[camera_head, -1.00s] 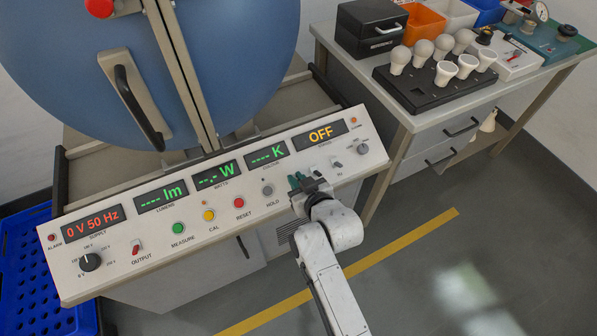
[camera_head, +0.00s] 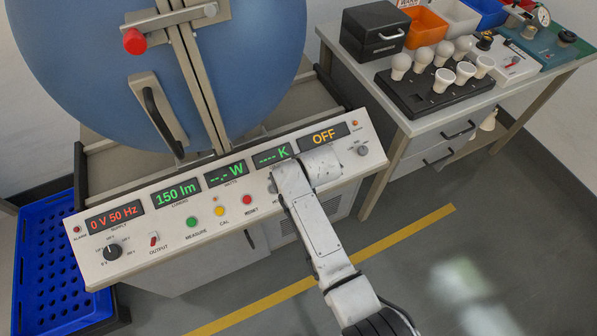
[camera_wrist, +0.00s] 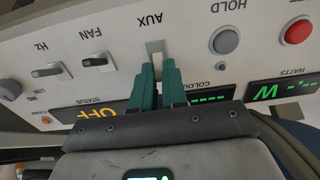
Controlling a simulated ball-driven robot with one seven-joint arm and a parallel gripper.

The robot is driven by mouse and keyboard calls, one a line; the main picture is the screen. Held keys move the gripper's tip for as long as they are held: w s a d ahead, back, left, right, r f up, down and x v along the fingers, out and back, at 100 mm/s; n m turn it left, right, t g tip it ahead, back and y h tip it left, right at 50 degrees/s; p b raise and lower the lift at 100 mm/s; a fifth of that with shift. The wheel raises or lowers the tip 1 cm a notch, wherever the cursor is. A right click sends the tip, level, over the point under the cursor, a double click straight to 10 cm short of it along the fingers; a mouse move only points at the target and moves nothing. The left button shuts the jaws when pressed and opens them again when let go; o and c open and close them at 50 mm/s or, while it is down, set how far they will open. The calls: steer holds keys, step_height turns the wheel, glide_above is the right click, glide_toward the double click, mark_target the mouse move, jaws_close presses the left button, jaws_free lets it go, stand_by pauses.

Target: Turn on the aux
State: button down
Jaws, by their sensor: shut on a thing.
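The AUX switch (camera_wrist: 155,47) is a small pale toggle on a grey plate, below the upside-down AUX label in the wrist view. My gripper (camera_wrist: 158,70) has green fingers close together at this toggle, shut on its lever. The fingers hide part of the lever, so its exact position is hard to tell. In the head view my arm covers the AUX switch and the fingertips. The status display (camera_head: 324,136) reads OFF in amber.
On the console (camera_head: 130,270), the HZ switch (camera_wrist: 46,71) and FAN switch (camera_wrist: 98,62) sit beside AUX. The HOLD button (camera_wrist: 225,40) and red RESET button (camera_wrist: 297,31) are on its other side. A bench with a bulb rack (camera_head: 425,105) stands at the right.

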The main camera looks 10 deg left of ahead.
stand_by(0.4)
steer(key=c, duration=1.2)
jaws_free()
steer(key=shift+o, duration=0.2)
steer(key=shift+r, duration=0.1)
steer(key=p+v, duration=0.1)
steer(key=v, duration=0.9)
steer(key=shift+r, duration=0.25)
steer(key=shift+d, duration=0.1)
steer(key=s+d+f+m+g+h, duration=0.1)
steer(key=s+d+f+m, duration=0.2)
steer(key=s+d, duration=0.85)
steer(key=s+d+f+m+g+h, duration=0.1)
steer(key=s+d+f+m+h, duration=0.1)
steer(key=s+d, duration=0.95)
steer(key=s+d+r+m+g, duration=0.2)
steer(key=s+d, duration=0.6)
steer(key=s, duration=0.2)
steer(key=shift+d+h, duration=0.3)
